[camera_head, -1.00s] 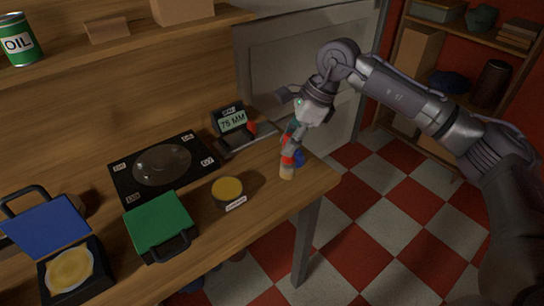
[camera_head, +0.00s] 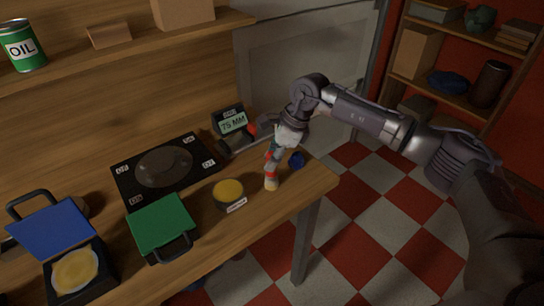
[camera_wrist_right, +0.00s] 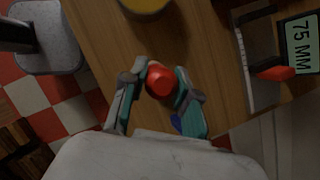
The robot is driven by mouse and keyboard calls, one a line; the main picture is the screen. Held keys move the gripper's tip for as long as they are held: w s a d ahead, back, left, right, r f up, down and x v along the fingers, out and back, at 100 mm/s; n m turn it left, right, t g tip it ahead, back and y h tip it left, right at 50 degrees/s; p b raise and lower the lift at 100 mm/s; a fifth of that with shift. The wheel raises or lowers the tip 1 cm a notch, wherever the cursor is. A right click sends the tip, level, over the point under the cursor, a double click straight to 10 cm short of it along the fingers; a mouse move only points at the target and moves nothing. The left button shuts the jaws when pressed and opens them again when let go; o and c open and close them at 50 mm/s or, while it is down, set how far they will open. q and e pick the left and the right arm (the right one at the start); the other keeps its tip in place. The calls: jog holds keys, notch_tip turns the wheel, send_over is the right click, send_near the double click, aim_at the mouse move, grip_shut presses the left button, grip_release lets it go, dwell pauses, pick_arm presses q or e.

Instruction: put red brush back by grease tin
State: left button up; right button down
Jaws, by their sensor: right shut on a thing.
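My right gripper (camera_head: 272,154) is shut on the red brush (camera_head: 271,178), near the front right part of the wooden bench. The brush hangs roughly upright, its pale tip down. I cannot tell whether the tip touches the bench. In the right wrist view, the brush's red end (camera_wrist_right: 160,80) sits between the two teal-padded fingers (camera_wrist_right: 157,95). The grease tin (camera_head: 229,194), a dark round tin with yellow content and a small label in front, stands just left of the brush. Its edge shows at the top of the wrist view (camera_wrist_right: 145,4). My left gripper is not in view.
A blue round thing (camera_head: 296,160) lies right of the brush near the bench's edge. A gauge reading 75 MM (camera_head: 232,123) stands behind. A green-lidded box (camera_head: 160,224), an open blue-lidded box (camera_head: 50,229) and a black plate with a clear disc (camera_head: 133,192) are to the left.

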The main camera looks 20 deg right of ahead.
jog(key=c, duration=0.9)
grip_release()
jog(key=shift+f, duration=0.1)
jog(key=shift+o, duration=0.2)
jog(key=shift+r+p, duration=0.3)
jog(key=shift+d+r+b, duration=0.2)
jog(key=shift+r+b, duration=0.05)
jog(key=shift+b, duration=0.05)
jog(key=b+v, duration=0.1)
jog(key=v, duration=1)
jog(key=shift+b, duration=0.4)
jog(key=shift+r, duration=0.1)
